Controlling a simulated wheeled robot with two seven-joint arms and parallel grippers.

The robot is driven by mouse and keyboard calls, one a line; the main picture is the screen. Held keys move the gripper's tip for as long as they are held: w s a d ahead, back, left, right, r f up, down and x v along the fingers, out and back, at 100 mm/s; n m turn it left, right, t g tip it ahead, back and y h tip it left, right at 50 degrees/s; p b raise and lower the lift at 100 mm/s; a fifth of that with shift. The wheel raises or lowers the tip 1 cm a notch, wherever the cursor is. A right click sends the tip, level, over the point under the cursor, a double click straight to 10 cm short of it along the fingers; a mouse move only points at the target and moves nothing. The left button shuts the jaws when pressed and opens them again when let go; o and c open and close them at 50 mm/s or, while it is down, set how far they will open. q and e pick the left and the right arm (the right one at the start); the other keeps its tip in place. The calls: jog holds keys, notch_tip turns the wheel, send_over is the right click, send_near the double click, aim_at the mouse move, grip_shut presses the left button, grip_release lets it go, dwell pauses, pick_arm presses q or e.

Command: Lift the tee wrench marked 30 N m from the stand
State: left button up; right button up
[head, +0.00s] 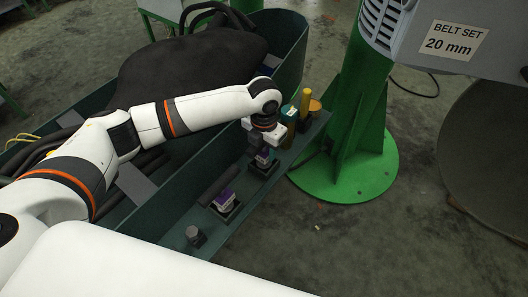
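My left gripper (262,145) points down over the far part of a narrow green shelf, and its fingers are too small and dark to tell open from shut. Directly below it stands a holder with a purple-marked piece (265,159), partly hidden by the gripper. Nearer on the shelf is a second dark holder with a purple-marked piece (226,200) and a dark bar-like handle (217,186) beside it. These look like tee wrenches in stands, but no torque marking is readable. I cannot tell whether the gripper touches the far one. My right gripper is out of view.
The green shelf (213,240) also carries a small grey cylinder (195,236) at its near end and yellow and orange pieces (304,103) at its far end. A green tub wall (290,52) runs alongside. A green pedestal (345,175) stands close on the right.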

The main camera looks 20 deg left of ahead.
pick_arm(q)
jog(key=c, duration=0.6)
jog(key=shift+w, duration=0.1)
jog(key=shift+c, duration=1.4)
jog(key=shift+r, duration=0.15)
